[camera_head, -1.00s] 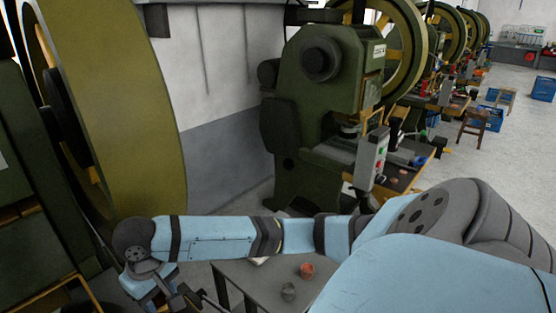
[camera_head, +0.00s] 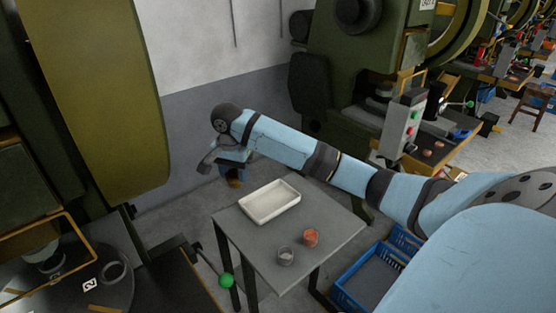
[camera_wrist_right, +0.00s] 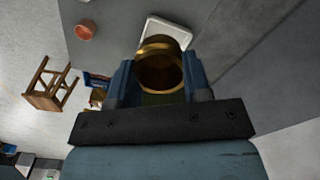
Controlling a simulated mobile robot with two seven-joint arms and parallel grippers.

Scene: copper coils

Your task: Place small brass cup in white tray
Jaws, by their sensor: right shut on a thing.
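The brass cup (camera_wrist_right: 162,72) is held between the blue fingers of my right gripper (camera_wrist_right: 160,82) in the right wrist view. In the head view my right gripper (camera_head: 234,174) hangs from the raised arm beyond the far left side of the small grey table, with a bit of the cup showing low between the fingers. The white tray (camera_head: 247,215) lies on the far left part of that table and looks empty. Its edge also shows past the cup in the wrist view (camera_wrist_right: 170,24). The cup is apart from the tray. My left gripper is not in view.
A grey cup (camera_head: 286,257) and a copper-red cup (camera_head: 311,238) stand on the grey table (camera_head: 335,230), in front of the tray. A blue crate (camera_head: 375,275) is to the right. Green presses stand behind and at left; a green lever knob (camera_head: 226,281) is near the table leg.

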